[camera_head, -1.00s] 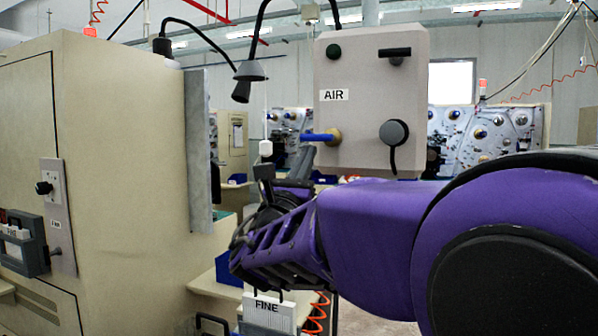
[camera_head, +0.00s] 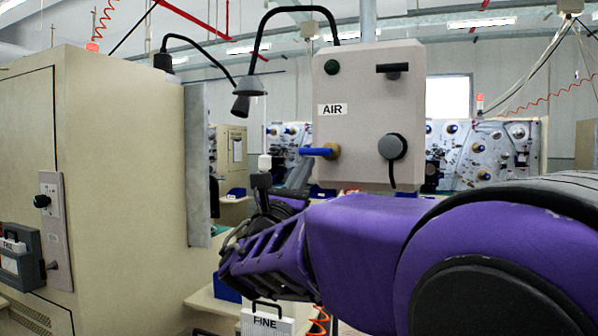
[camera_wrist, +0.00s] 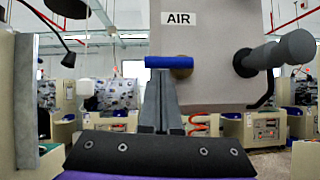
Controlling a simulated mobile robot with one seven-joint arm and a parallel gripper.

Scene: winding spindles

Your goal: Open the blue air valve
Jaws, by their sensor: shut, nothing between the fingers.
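The blue air valve (camera_head: 316,152) is a blue lever on a brass fitting at the lower left of the grey AIR box (camera_head: 365,85). The lever points out to the left and lies level. It also shows in the wrist view (camera_wrist: 169,62), just above the fingertips. My gripper (camera_wrist: 160,75) is shut and empty, with its fingers pointing up toward the lever. I cannot tell whether the fingertips touch it. In the head view my gripper (camera_head: 264,170) is below and left of the lever, partly hidden by my own wrist.
A beige cabinet (camera_head: 120,150) stands at the left. A lamp (camera_head: 245,90) hangs left of the box. A FINE container (camera_head: 267,322) is below.

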